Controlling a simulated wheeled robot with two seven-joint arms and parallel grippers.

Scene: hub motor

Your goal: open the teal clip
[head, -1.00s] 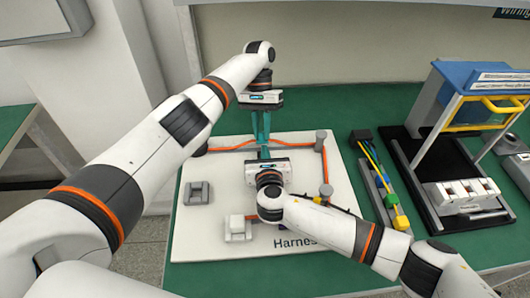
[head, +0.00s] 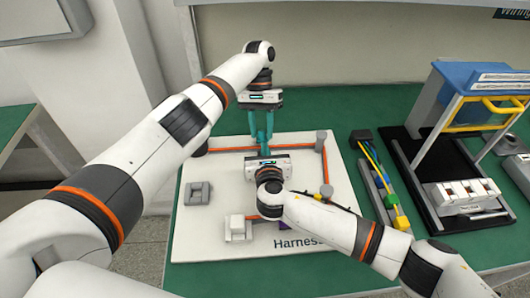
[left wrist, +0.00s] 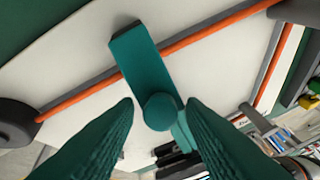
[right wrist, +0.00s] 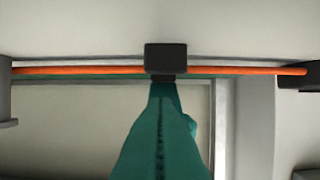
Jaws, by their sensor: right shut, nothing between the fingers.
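The teal clip (left wrist: 145,65) shows in the left wrist view as a flat bar lying across the orange cable (left wrist: 190,42), with a round knob at its near end. My left gripper (head: 261,138) is open, its two fingers apart on either side of the knob end in the left wrist view (left wrist: 165,110). My right gripper (right wrist: 166,88) is shut and empty, its tips just at a dark block (right wrist: 166,57) on the cable; I cannot tell if they touch. That block may be the clip's end. In the head view the grippers largely hide the clip.
The white harness board (head: 195,230) lies on the green table (head: 345,275). Grey posts (head: 321,140) hold the cable near its edges. Two grey fixtures, one at the left (head: 198,193), stand on the board. A wire rack (head: 385,190) and a blue-topped stand (head: 465,80) are at the right.

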